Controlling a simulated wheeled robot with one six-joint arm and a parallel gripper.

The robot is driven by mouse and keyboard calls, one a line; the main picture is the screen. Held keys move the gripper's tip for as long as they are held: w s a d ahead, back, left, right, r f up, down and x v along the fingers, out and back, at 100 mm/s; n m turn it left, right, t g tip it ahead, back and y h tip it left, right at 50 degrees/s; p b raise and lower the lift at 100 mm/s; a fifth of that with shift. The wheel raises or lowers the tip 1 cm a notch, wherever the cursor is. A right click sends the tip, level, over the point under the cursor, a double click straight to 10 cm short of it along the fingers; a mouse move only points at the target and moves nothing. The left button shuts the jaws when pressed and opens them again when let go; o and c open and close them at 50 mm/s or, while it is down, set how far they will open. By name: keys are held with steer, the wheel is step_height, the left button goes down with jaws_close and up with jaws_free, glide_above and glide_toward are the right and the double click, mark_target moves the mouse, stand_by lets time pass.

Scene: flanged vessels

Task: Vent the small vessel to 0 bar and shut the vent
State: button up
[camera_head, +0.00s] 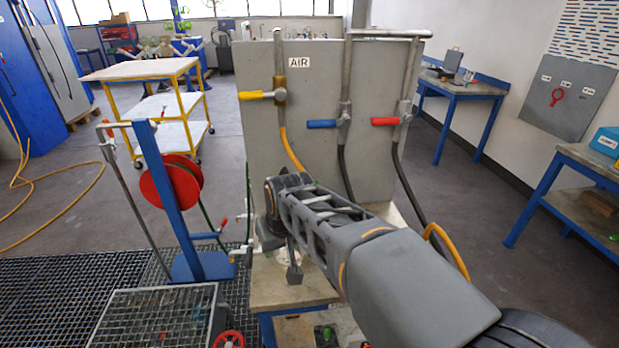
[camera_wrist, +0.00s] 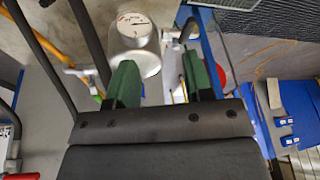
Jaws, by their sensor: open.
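In the wrist view a pale metal cylinder with a round dial gauge (camera_wrist: 134,26) stands beyond my left finger; it may be the small vessel or its gauge. The dial's needle is visible, but I cannot read its value. My gripper (camera_wrist: 160,65) is open, with two green fingers apart and nothing clearly held. Some thin parts, one yellow, show between and beyond the fingers; I cannot tell whether one is the vent. In the head view my arm reaches over a bench (camera_head: 274,287) and hides much of its top. The vessel cannot be made out there.
A grey panel (camera_head: 218,0) labelled AIR rises behind my arm, with yellow (camera_head: 255,95), blue (camera_head: 322,124) and red (camera_head: 385,121) handles. A red hose reel (camera_head: 170,182) on a blue post stands left, by floor grating (camera_head: 45,290). Open floor lies right of the panel.

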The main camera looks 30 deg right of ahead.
steer(key=w+d+r+m+p, duration=0.1)
steer(key=w+d+r, duration=0.1)
steer(key=w+d, duration=0.45)
steer(key=w+d+r+m+t+p, duration=0.1)
steer(key=w+d+r+m, duration=0.15)
steer(key=d, duration=0.65)
steer(key=w+d+r+m+p, duration=0.1)
steer(key=w+d+r, duration=0.1)
steer(key=w+d, duration=0.45)
steer(key=w+f, duration=0.1)
steer(key=f, duration=0.2)
steer(key=w+d+f+p, duration=0.1)
steer(key=f, duration=0.3)
steer(key=w+d+f+p, duration=0.1)
steer(key=f, duration=0.2)
steer(key=shift+d+f, duration=0.15)
steer(key=shift+d, duration=0.05)
steer(key=shift+x, duration=1.05)
jaws_close()
